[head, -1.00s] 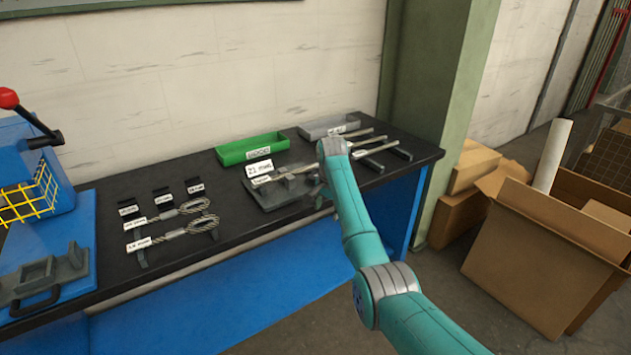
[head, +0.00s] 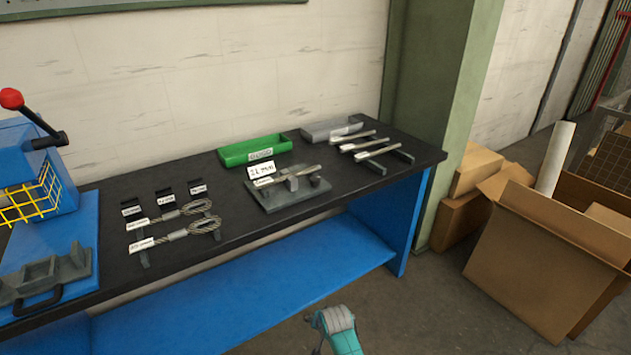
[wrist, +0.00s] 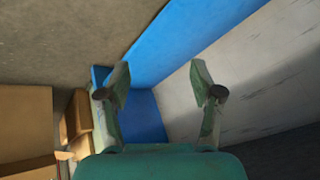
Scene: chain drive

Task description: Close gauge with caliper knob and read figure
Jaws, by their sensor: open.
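The gauge (head: 285,196) is a grey plate on the black bench, with a metal caliper bar and blocks on it. A round dark knob (head: 319,183) sits at its right end. A white figure card (head: 261,170) stands behind it; its writing is too small to read surely. My gripper (wrist: 160,84) is open and empty in the wrist view, with its two fingers spread. In the head view only a teal part of my arm shows at the bottom, off the bench, and the fingers are not clear. The wrist view does not show the gauge.
A green bin (head: 254,148) and a grey tray (head: 331,129) stand at the back. Metal rods lie on a rack (head: 378,168) at right. Looped wire ropes (head: 199,226) lie at left beside a blue press (head: 40,170). Cardboard boxes (head: 540,270) stand on the floor at right.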

